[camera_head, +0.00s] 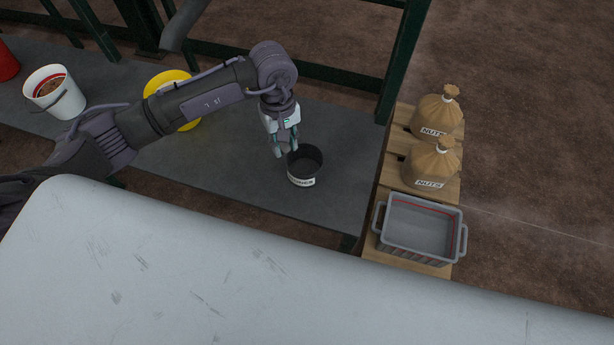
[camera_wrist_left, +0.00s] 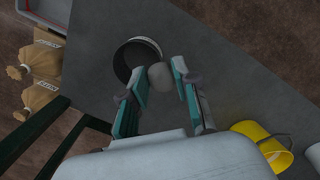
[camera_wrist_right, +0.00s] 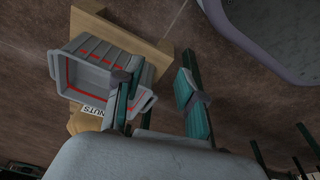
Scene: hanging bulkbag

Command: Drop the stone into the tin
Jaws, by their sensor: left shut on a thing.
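The tin (camera_head: 304,168), dark inside with a pale label, stands upright on the grey table. My left gripper (camera_head: 280,152) is just beside and above the tin's left rim in the head view. In the left wrist view my left gripper (camera_wrist_left: 160,72) is shut on the grey, rounded stone (camera_wrist_left: 160,77). There the stone overlaps the near right edge of the tin (camera_wrist_left: 124,66). In the head view the stone is mostly hidden by the fingers. My right gripper (camera_wrist_right: 158,88) is open and empty in the right wrist view and is out of the head view.
A white bucket (camera_head: 44,98), a yellow bucket (camera_head: 160,82) and a red container (camera_head: 6,64) are at the left of the grey table (camera_head: 235,165). At right, two NUTS sacks (camera_head: 436,114) and a grey crate (camera_head: 466,240) stand on wooden boards. Green posts (camera_head: 402,60) rise behind.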

